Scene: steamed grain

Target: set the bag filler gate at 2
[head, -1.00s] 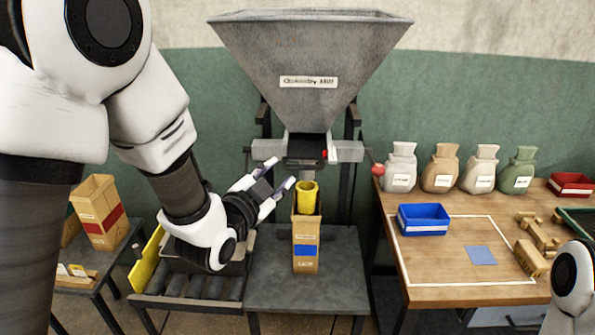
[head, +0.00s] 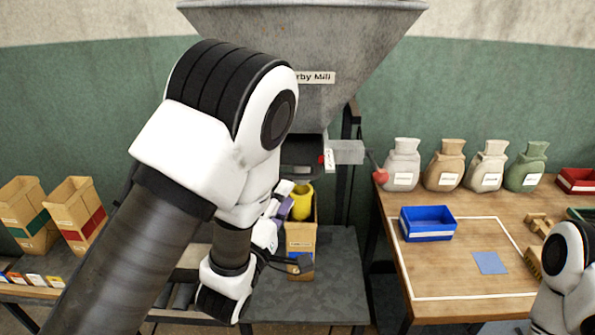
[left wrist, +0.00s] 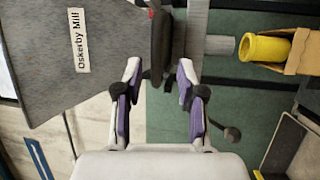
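The bag filler is a grey hopper (head: 300,50) labelled as a mill, its outlet above a brown bag (head: 300,237) with a yellow collar (head: 302,200). The gate housing (head: 346,152) has a small white scale with a red mark (head: 325,158) and a red-knobbed lever (head: 380,175) at its right; the scale's numbers are unreadable. My left gripper (head: 276,207) is partly hidden behind my arm, left of the collar. In the left wrist view, my left gripper (left wrist: 158,82) is open and empty, its fingers spread below the dark outlet part (left wrist: 160,35).
A wooden table (head: 450,285) at right holds a blue bin (head: 427,223), several tied sacks (head: 444,165) and a red bin (head: 577,180). Brown bags (head: 77,213) stand on a low bench at left. My right arm shows at the lower right.

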